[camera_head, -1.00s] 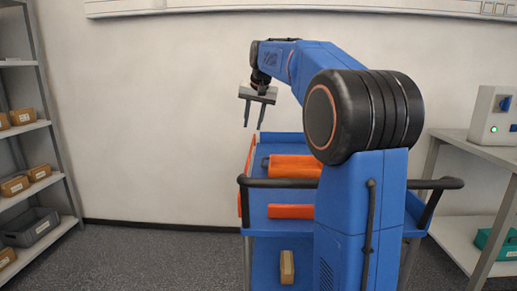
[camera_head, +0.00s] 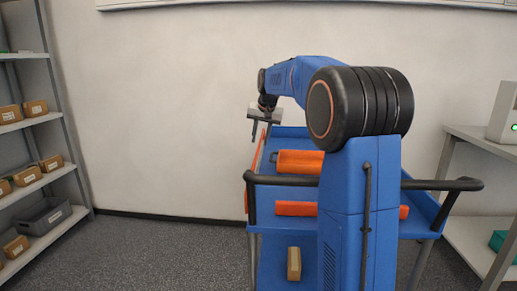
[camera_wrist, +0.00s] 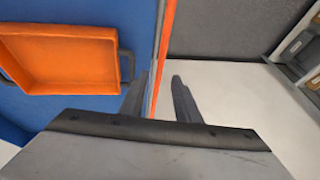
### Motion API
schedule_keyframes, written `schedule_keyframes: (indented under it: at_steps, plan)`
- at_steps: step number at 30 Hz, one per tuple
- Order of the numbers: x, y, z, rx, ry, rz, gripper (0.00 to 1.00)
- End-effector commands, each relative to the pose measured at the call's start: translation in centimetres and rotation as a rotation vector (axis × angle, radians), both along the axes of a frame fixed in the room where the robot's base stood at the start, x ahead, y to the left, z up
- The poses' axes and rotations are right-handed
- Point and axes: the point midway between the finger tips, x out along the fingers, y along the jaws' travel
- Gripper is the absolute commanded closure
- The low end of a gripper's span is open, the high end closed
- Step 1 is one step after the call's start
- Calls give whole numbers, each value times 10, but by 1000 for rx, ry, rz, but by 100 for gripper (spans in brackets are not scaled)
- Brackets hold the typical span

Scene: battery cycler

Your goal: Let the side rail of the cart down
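The blue cart (camera_head: 290,133) stands ahead of me, partly hidden behind my arm. Its side rail (camera_head: 257,156) is a thin orange strip standing up along the cart's left edge. In the wrist view the rail (camera_wrist: 166,35) runs down between my two fingers. My gripper (camera_head: 261,134) is over the far part of that left edge, pointing down. In the wrist view my gripper (camera_wrist: 159,80) is open, with a finger on either side of the rail and a gap visible. I cannot tell whether either finger touches it.
An orange tray (camera_head: 300,162) with dark handles lies on the cart top. A dark push handle (camera_head: 285,180) crosses the cart's near side. A shelf with boxes (camera_head: 30,125) stands left, a bench (camera_head: 465,133) right. Floor left of the cart is clear.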

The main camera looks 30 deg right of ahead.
Motion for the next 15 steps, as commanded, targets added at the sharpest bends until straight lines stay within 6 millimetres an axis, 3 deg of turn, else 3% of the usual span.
schedule_keyframes:
  at_steps: [6,15]
  plan:
    - [14,-2,-32,1,1,0,71]
    - [23,-4,-50,1,1,0,71]
